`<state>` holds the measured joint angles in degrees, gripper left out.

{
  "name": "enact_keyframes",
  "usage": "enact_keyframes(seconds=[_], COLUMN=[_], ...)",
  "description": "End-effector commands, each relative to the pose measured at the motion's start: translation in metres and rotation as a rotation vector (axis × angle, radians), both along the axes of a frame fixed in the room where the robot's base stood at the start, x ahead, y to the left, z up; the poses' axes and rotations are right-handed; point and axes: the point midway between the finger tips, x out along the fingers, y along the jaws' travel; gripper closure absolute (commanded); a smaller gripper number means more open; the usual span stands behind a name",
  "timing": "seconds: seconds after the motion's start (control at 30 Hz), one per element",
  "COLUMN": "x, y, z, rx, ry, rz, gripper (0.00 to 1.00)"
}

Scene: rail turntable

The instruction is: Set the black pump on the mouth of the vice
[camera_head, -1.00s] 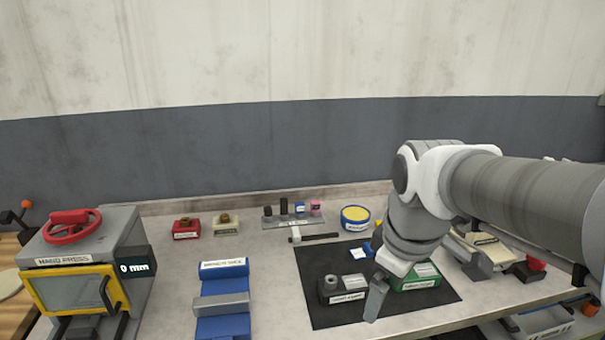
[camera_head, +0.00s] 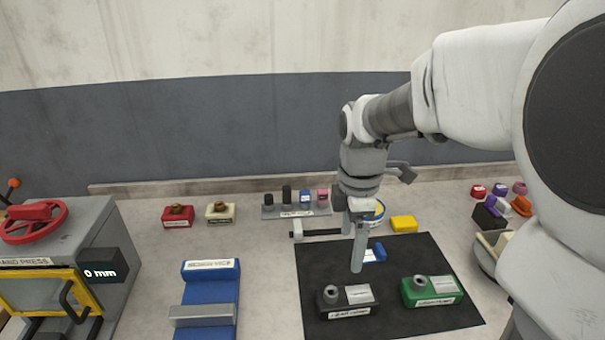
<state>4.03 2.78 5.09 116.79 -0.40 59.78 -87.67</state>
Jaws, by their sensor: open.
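The black pump (camera_head: 343,303) lies on the black mat (camera_head: 398,262), with a grey round fitting and a pale label plate on top. A similar green pump (camera_head: 431,291) is to its right. The blue vice (camera_head: 211,275) stands left of the mat, with a grey bar across it and a label at its back. My gripper (camera_head: 353,244) points down over the back left of the mat, open and empty. It is behind the black pump in the picture and apart from it.
The hand press (camera_head: 50,265) stands at the left. Red (camera_head: 178,217) and cream (camera_head: 220,213) blocks and a rack (camera_head: 295,211) of small parts are at the back. A yellow block (camera_head: 404,224) is behind the mat. The bench between vice and mat is clear.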

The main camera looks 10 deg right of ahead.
Motion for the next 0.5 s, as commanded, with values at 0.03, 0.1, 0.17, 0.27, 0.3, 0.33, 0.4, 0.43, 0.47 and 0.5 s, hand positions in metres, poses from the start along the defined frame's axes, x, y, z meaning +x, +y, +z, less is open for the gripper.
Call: enact_keyframes(seconds=[0.03, 0.1, 0.17, 0.27, 0.3, 0.33, 0.4, 0.43, 0.47, 0.5], x=[0.001, 0.003, 0.003, 0.003, 0.003, 0.002, 0.002, 0.002, 0.002, 0.002], y=[0.0, 0.0, 0.0, 0.0, 0.0, 0.0, 0.0, 0.0, 0.0, 0.0], z=[-0.002, -0.004, -0.007, -0.02, -0.028, -0.034, -0.05, -0.057, -0.064, -0.072], rx=[0.001, 0.001, 0.001, 0.002, 0.002, 0.002, 0.002, 0.002, 0.002, 0.002], ry=[0.006, 0.011, 0.013, 0.016, 0.016, 0.018, 0.018, 0.018, 0.018, 0.018], rz=[0.015, 0.031, 0.038, 0.041, 0.041, 0.04, 0.04, 0.04, 0.04, 0.04], gripper=[0.0, 0.0, 0.0, 0.0, 0.0, 0.0, 0.0, 0.0, 0.0, 0.0])
